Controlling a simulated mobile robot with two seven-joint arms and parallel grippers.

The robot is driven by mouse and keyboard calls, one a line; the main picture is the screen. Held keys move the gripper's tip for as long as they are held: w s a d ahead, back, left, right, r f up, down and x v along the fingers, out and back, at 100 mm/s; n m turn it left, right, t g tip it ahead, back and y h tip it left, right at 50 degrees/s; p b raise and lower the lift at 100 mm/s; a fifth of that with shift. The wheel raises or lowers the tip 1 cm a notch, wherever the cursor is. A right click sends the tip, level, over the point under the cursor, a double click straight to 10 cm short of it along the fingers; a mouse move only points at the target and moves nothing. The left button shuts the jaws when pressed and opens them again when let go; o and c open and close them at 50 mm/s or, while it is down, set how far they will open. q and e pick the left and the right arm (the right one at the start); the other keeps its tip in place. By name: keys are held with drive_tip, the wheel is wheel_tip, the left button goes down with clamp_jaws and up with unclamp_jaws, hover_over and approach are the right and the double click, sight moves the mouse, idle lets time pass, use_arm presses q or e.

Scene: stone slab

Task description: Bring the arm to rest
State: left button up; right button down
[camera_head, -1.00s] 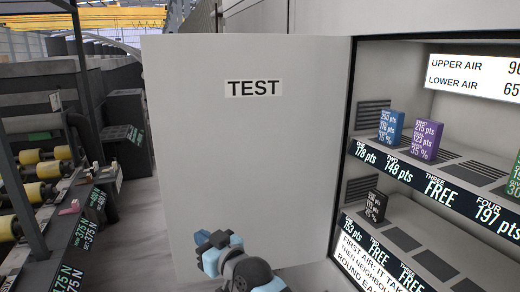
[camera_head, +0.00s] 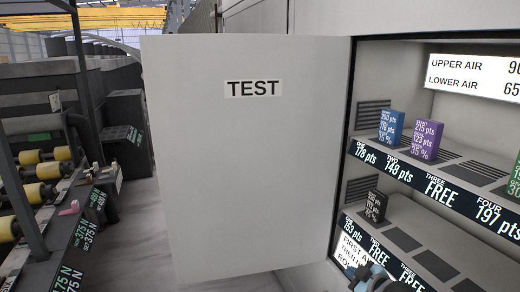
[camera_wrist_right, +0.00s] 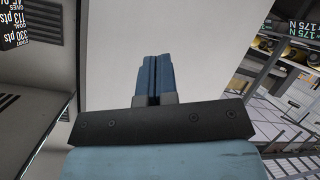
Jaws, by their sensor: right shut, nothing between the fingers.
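My right gripper (camera_head: 368,273) shows small at the bottom edge of the head view, in front of the lower part of the cabinet. In the right wrist view its blue fingers (camera_wrist_right: 154,79) are together with nothing between them. Behind them in that view is the pale surface of the open door. Most of my right arm is outside the head view. My left gripper is in neither current view.
A large white door (camera_head: 250,170) marked TEST stands open left of the cabinet. Blue (camera_head: 391,127), purple (camera_head: 426,140) and black (camera_head: 376,206) boxes stand on the cabinet's two shelves. A green box (camera_head: 514,183) is at the right edge. Racks with yellow rollers (camera_head: 48,170) stand at the left.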

drive_tip(key=s+d+f+m+g+h, duration=0.15)
drive_tip(key=s+f, duration=0.35)
drive_tip(key=s, duration=0.7)
drive_tip(key=s+d+f+m+g, duration=0.15)
drive_tip(key=s+f, duration=0.35)
drive_tip(key=s, duration=0.7)
drive_tip(key=s+d+f+h, duration=0.15)
drive_tip(key=s+f, duration=0.35)
drive_tip(key=s, duration=0.8)
drive_tip(key=w+a+r+m+t+y, duration=0.15)
drive_tip(key=a+m, duration=0.35)
drive_tip(key=a, duration=0.7)
use_arm(q)
wheel_tip(320, 180, up, 14)
drive_tip(key=a+p, duration=0.1)
drive_tip(key=p, duration=1.5)
drive_tip(key=shift+s+a+f+m+t, duration=0.25)
drive_tip(key=shift+s+m+t, duration=0.05)
drive_tip(key=shift+s+m, duration=0.1)
use_arm(e)
wheel_tip(320, 180, up, 14)
drive_tip(key=shift+s+d+f+n+h, duration=0.15)
drive_tip(key=shift+s+d+n+h, duration=0.15)
drive_tip(key=shift+d+h, duration=0.1)
